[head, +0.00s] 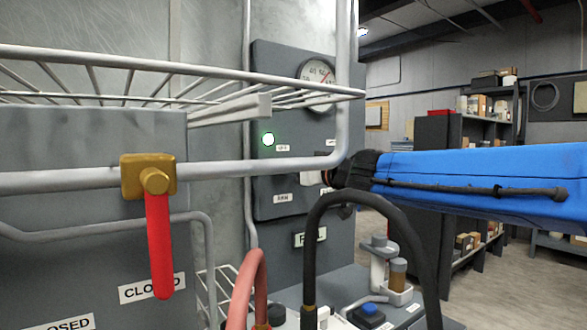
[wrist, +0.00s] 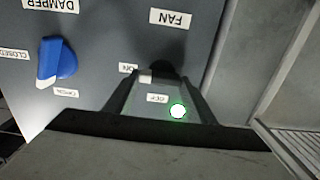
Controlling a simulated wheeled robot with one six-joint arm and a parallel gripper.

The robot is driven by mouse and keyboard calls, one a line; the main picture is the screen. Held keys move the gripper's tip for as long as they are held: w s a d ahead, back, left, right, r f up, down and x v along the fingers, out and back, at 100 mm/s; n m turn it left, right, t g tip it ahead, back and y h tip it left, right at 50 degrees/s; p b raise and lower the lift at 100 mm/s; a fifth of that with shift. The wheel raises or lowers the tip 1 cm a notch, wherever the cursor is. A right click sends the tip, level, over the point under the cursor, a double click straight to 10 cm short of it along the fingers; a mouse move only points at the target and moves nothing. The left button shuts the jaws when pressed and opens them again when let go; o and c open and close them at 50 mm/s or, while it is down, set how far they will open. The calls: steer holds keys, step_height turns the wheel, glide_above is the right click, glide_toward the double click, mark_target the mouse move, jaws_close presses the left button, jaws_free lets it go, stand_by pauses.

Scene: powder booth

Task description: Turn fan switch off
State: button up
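The grey control panel (head: 285,90) stands at the centre of the head view, and my gripper (head: 328,177) reaches it from the right. In the wrist view the panel carries a FAN label (wrist: 170,18), an ON label (wrist: 128,68) and an OFF label (wrist: 157,98). The fan switch (wrist: 146,77) shows as a small pale tip beside a dark round part, near the ON label. My gripper (wrist: 160,82) also shows in the wrist view, its dark fingers apart on either side of the switch area. I cannot tell whether a finger touches the switch.
A lit lamp (head: 268,139) and a dial gauge (head: 318,73) are on the panel. A blue damper knob (wrist: 55,62) sits left of the switch in the wrist view. A wire rack (head: 150,65), a red-handled valve (head: 158,235) and hoses (head: 312,240) crowd the front.

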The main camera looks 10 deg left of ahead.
steer(key=shift+n, duration=0.5)
steer(key=shift+s+a+f+n, duration=0.1)
steer(key=shift+n, duration=2.7)
steer(key=shift+s+a+f+n, duration=0.1)
steer(key=shift+n, duration=2.7)
steer(key=shift+s+a+f+n, duration=0.1)
steer(key=shift+n, duration=2.7)
steer(key=o, duration=1)
steer(key=shift+o, duration=0.2)
steer(key=shift+r, duration=0.1)
steer(key=shift+d, duration=0.1)
steer(key=v, duration=1.7)
